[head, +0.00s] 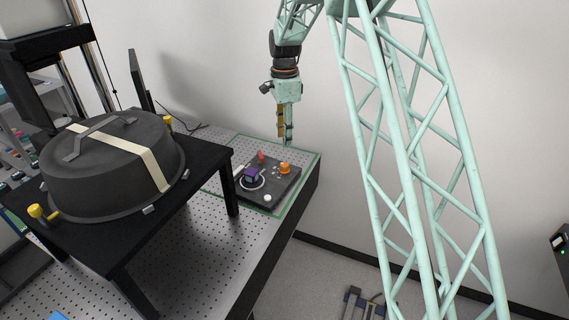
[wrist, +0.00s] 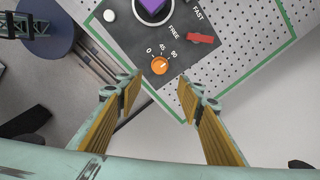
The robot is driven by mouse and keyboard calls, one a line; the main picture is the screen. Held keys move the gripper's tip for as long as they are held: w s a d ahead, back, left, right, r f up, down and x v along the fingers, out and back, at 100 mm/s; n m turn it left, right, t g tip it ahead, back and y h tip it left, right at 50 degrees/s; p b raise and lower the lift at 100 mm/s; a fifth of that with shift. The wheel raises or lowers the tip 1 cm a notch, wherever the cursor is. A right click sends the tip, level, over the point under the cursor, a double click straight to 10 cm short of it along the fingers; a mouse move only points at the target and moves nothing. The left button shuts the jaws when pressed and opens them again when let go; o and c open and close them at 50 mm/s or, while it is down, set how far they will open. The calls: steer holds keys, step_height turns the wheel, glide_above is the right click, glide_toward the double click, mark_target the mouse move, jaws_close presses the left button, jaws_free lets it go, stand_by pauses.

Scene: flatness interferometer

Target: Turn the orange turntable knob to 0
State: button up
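The orange turntable knob (head: 285,168) sits on a dark control panel (head: 283,187) on the perforated table. In the wrist view the orange knob (wrist: 160,66) has the labels 0, 45 and 90 in an arc beside it, with 0 at the left. Its pointer is too small to read with certainty. My gripper (head: 287,138) hangs above the panel's back edge, pointing down. In the wrist view my gripper (wrist: 158,90) is open and empty, and the knob shows just beyond the gap between its fingertips, not touched.
A red lever (wrist: 201,38) stands near the labels FREE and FAST, close to the knob. A purple block (head: 252,174) and a white button (head: 267,197) are also on the panel. A black stand with a large dark lidded dome (head: 110,165) stands to the left.

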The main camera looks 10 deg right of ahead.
mark_target(284, 164)
step_height(284, 164, down, 13)
stand_by(0.8)
steer(key=shift+c, duration=0.2)
steer(key=c, duration=0.8)
